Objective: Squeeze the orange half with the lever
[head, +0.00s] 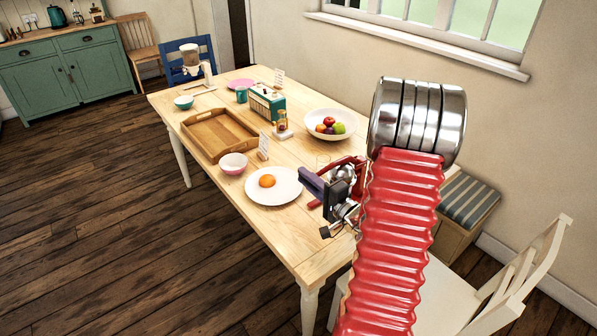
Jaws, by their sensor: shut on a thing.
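Just right of the plate stands a red and metal press with a lever (344,162), partly hidden behind my arm. My gripper (333,198) is at the press, shut on the lever. The exact grip is small and partly covered, and I cannot see whether any fruit is inside the press.
The front end of the tabletop (306,245) is clear. A white chair (510,290) stands at the right.

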